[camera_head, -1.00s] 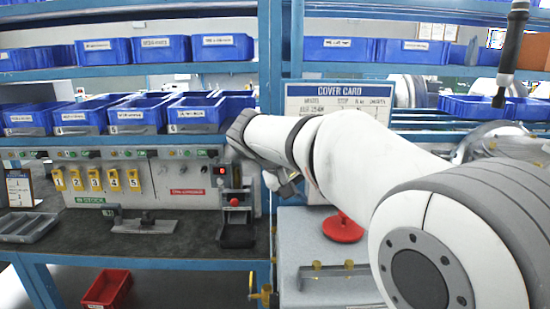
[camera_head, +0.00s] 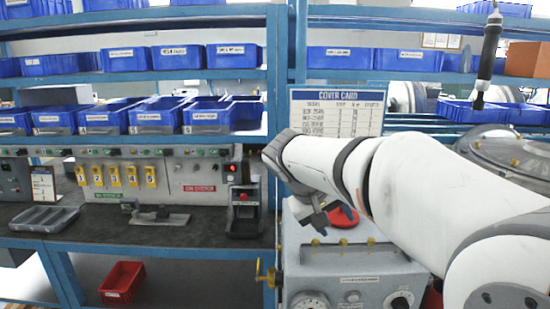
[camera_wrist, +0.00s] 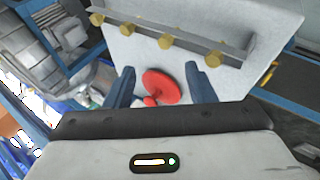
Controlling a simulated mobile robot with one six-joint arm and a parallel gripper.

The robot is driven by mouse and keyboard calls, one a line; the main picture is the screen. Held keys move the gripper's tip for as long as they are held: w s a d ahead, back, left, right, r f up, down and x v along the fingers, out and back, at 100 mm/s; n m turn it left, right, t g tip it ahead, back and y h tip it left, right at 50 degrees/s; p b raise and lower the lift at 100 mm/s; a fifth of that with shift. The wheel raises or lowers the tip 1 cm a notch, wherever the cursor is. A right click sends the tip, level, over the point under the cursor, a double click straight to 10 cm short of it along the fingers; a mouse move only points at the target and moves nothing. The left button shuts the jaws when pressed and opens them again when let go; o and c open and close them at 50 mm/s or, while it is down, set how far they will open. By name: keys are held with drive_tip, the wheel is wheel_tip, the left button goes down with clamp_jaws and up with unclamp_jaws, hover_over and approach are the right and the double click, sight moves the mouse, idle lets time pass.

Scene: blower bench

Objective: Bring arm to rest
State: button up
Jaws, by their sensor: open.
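My gripper (camera_head: 318,216) hangs at the end of my white arm, in front of the cover card board and above the grey machine box. In the wrist view my gripper (camera_wrist: 158,84) shows two dark blue fingers set wide apart with nothing held between them. A red round part (camera_wrist: 161,86) lies on the box's pale top, below and beyond the fingers. It also shows in the head view (camera_head: 343,217), partly hidden by my gripper and arm.
The grey box (camera_head: 350,268) has gauges on its front and brass fittings on top. A blue post (camera_head: 289,110) stands left of it. Blue bins (camera_head: 225,116) fill the shelves. A red bin (camera_head: 121,281) is below the bench. A hanging tool (camera_head: 488,52) is at upper right.

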drive_tip(key=s+d+f+y, duration=0.1)
drive_tip(key=s+f+y, duration=0.1)
drive_tip(key=s, duration=0.4)
drive_tip(key=s+d+f+m+y+p, duration=0.1)
drive_tip(key=s+f+y, duration=0.1)
drive_tip(key=s+f, duration=0.3)
drive_tip(key=s+d+f+g+y+p, duration=0.1)
drive_tip(key=s+f, duration=0.3)
drive_tip(key=s, duration=0.4)
drive_tip(key=shift+s+m+y, duration=0.35)
drive_tip(key=shift+m+y, duration=0.05)
drive_tip(key=shift+y, duration=0.2)
